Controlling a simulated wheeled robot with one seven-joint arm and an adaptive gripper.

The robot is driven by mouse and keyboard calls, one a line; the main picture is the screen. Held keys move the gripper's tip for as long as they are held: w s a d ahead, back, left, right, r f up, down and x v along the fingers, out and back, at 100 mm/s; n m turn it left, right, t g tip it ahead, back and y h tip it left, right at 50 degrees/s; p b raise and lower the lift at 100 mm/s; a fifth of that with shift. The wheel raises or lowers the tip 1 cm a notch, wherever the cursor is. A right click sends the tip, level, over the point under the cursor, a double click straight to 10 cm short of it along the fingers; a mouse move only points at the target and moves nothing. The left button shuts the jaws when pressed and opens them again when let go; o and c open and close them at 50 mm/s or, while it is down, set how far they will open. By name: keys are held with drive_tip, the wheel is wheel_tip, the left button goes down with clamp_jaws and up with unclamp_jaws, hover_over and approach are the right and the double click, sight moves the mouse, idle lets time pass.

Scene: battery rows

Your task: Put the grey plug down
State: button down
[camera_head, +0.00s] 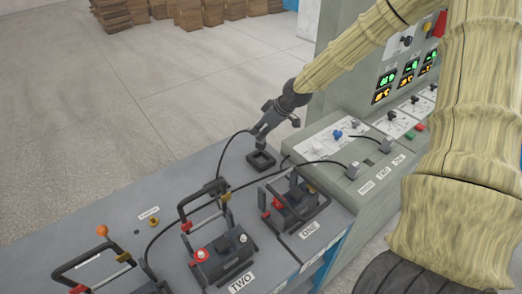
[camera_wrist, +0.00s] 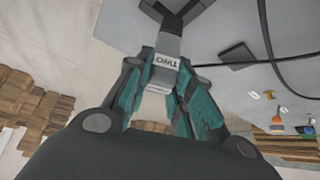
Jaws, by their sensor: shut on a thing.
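The grey plug (camera_wrist: 168,47), with a label that reads TWO, is between the teal-padded fingers of my gripper (camera_wrist: 163,85). In the head view my gripper (camera_head: 262,136) points down at the back of the grey bench, just above a dark square holder (camera_head: 261,160). The plug's lower end is near the holder; I cannot tell whether it touches or sits in it. A black cable (camera_head: 228,146) runs left from the gripper area and down towards the bench.
The battery unit labelled TWO (camera_head: 221,256) and the one labelled ONE (camera_head: 294,206) have raised handles on the bench (camera_head: 80,224). Another cable arcs to a grey connector (camera_head: 352,171) on the control console (camera_head: 322,142). Brown stacks (camera_head: 200,12) stand far back.

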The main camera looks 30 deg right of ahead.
sight(261, 145)
drive_tip(key=shift+f+p, duration=0.65)
drive_tip(key=shift+f, duration=3.15)
drive_tip(key=shift+f, duration=0.15)
drive_tip(key=c, duration=1.3)
unclamp_jaws()
drive_tip(key=shift+o, duration=0.2)
drive_tip(key=shift+r, duration=0.2)
drive_tip(key=b+v, duration=0.1)
drive_tip(key=v, duration=1.1)
